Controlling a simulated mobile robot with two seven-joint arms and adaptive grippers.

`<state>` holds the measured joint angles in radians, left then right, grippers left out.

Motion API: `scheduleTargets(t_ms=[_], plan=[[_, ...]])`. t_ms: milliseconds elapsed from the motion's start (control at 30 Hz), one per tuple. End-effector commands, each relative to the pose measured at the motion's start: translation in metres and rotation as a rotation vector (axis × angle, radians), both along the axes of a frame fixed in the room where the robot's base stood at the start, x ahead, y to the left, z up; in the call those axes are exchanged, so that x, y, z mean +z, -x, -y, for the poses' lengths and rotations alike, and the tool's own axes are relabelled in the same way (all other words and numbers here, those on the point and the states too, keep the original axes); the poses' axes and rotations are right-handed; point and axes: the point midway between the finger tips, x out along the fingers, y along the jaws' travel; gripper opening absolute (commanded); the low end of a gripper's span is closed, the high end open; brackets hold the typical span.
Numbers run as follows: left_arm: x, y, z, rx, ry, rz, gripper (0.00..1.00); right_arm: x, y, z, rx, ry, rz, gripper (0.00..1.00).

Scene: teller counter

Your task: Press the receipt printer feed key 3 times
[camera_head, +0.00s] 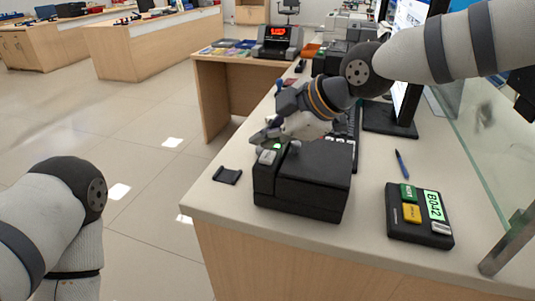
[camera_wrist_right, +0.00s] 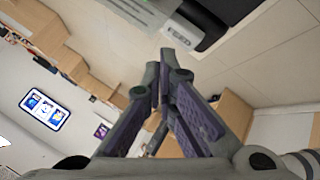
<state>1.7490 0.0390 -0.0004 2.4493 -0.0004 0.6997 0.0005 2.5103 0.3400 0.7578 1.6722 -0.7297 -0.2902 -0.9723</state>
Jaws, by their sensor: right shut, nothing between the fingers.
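The receipt printer (camera_head: 312,178) is a black box on the near end of the counter. A light grey key (camera_head: 267,157), which I take as the feed key, is at the left of its top, with a small green light beside it. My right gripper (camera_head: 262,140) is shut and empty, its fingertips just above and behind the key; I cannot tell whether they touch. In the right wrist view its closed fingers (camera_wrist_right: 167,62) point at a grey piece by the printer's dark body. My left gripper is out of view; only my left arm shows.
A black queue keypad (camera_head: 420,216) with green and yellow buttons stands right of the printer. A blue pen (camera_head: 402,163), a monitor (camera_head: 405,70) and a glass panel are beyond. A small black item (camera_head: 227,176) lies left of the printer, near the counter edge.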

Motion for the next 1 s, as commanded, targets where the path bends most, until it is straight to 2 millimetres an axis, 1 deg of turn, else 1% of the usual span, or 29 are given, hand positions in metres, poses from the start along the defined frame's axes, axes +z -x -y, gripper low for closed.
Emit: scheduleTargets(t_ms=[33, 100, 400, 500, 1000], plan=[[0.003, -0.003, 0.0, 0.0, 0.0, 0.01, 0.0, 0.01, 0.0, 0.0, -0.001, -0.002, 0.008, 0.0], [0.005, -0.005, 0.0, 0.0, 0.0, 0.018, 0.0, 0.018, 0.0, 0.0, 0.0, -0.001, 0.009, 0.0], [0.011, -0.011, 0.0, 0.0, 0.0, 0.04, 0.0, 0.045, 0.0, 0.0, 0.0, -0.002, 0.007, 0.0], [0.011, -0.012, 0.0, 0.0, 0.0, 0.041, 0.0, 0.048, 0.0, 0.0, 0.0, -0.002, 0.005, 0.0], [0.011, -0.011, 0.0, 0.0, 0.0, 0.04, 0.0, 0.047, 0.0, 0.0, 0.0, -0.001, 0.004, 0.0]])
